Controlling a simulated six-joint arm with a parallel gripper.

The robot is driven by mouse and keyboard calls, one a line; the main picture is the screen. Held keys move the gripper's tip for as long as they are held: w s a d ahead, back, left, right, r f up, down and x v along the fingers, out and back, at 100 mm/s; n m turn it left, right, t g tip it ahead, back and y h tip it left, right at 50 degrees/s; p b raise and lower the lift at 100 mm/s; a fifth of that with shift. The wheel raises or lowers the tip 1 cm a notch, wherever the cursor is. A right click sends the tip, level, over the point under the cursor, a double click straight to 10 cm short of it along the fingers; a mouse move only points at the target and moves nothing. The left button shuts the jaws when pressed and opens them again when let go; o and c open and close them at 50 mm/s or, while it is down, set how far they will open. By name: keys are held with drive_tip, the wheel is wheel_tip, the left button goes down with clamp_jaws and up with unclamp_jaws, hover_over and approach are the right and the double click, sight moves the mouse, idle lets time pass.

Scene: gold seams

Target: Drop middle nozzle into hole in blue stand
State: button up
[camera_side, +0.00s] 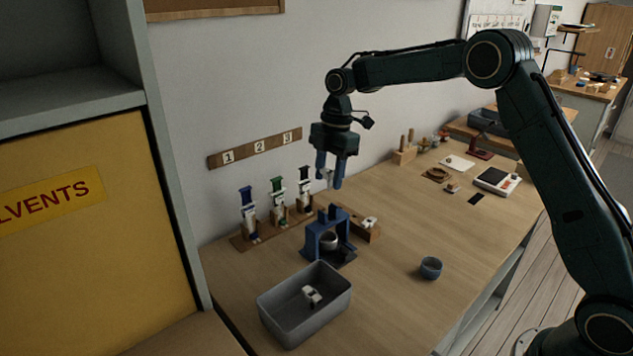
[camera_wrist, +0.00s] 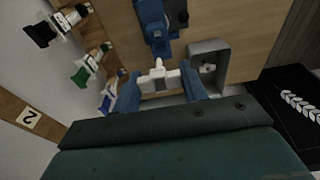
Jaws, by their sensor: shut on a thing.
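My gripper (camera_side: 331,180) is shut on a white nozzle (camera_wrist: 160,77), which sits crosswise between the blue fingers in the wrist view. In the side view only a small pale bit of the nozzle shows between the fingers. The blue stand (camera_side: 313,235) is on the table below my gripper, with a pale round cup (camera_side: 329,241) under its top. The gripper and nozzle are in the air, clear of the stand. In the wrist view the blue stand (camera_wrist: 152,22) lies beyond the nozzle. I cannot make out its hole clearly.
A grey bin (camera_side: 282,316) holding a white piece (camera_side: 312,296) stands in front. A wooden block (camera_side: 364,234) with another white piece (camera_side: 369,222) is right of the stand. Blue, green and black syringes (camera_side: 277,195) stand left, by the wall.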

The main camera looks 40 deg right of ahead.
sight(329, 190)
drive_tip(key=shift+f, duration=1.7)
wheel_tip(329, 190, down, 8)
drive_tip(key=shift+r, duration=0.2)
idle(5.7)
